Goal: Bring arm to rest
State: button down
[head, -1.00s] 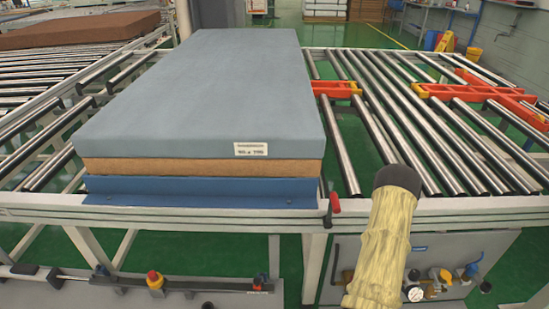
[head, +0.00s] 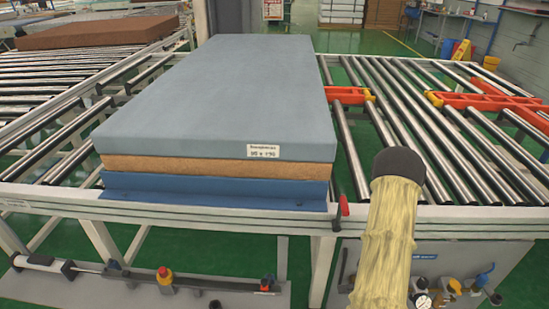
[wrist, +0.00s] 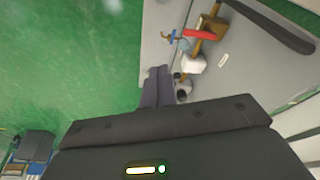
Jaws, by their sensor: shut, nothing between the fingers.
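My gripper (wrist: 157,88) shows in the wrist view with its two dark fingers together and nothing between them. It points over the green floor, beside a grey panel with valves (wrist: 195,62). The gripper itself is not visible in the head view. There, part of my arm in a pale yellow cover with a dark rounded end rises at the lower right, in front of the roller table. The grey-blue mattress (head: 225,90), with a white label at its front corner, lies on a brown layer and a blue base on the rollers, left of my arm.
The roller conveyor (head: 440,130) spans the view, with bare rollers and orange-red brackets (head: 490,101) at right. A red-tipped lever (head: 343,206) stands at its front edge. Valves and a gauge (head: 422,301) sit below. A brown mattress (head: 95,32) lies far left.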

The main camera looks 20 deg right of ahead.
jog(key=w+a+r+n+t+y, duration=0.1)
jog(key=w+a+r+n, duration=0.3)
jog(key=a+r, duration=0.3)
jog(key=w+a+r+n+t+y, duration=0.1)
jog(key=w+a+r+n, duration=0.25)
jog(key=a+r, duration=0.4)
jog(key=s+a+r+n+y, duration=0.1)
jog(key=s+a+r+n, duration=0.2)
jog(key=a+r+n, duration=0.3)
jog(key=s+a+r+n, duration=0.4)
jog(key=a+r, duration=0.4)
jog(key=w+p+v, duration=0.3)
jog(key=p+v, duration=1.1)
jog(key=shift+d+r+p, duration=0.25)
jog(key=shift+d+p, duration=0.05)
jog(key=shift+p, duration=0.1)
jog(key=shift+w, duration=0.15)
